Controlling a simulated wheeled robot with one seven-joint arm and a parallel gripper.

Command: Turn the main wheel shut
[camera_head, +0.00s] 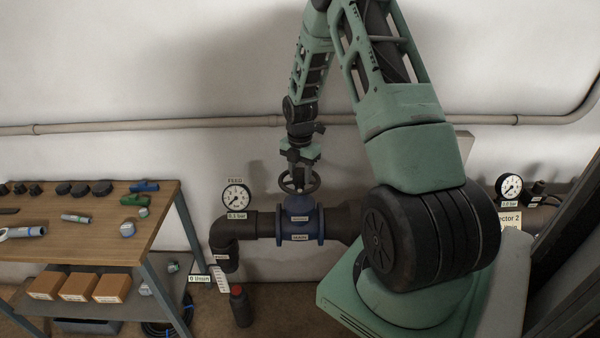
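My gripper (297,170) points down from above, right over the wheel. Its tips are at or just above the wheel; I cannot tell whether they touch it. The fingers are small and dark here, so whether they are open or shut on the rim does not show.
A gauge (236,195) labelled FEED stands left of the valve. A wooden bench (150,215) with fittings and tools is at the left. A dark red-capped bottle (240,308) stands on the floor. Another gauge (509,186) is at the right. My arm hides the pipe right of the valve.

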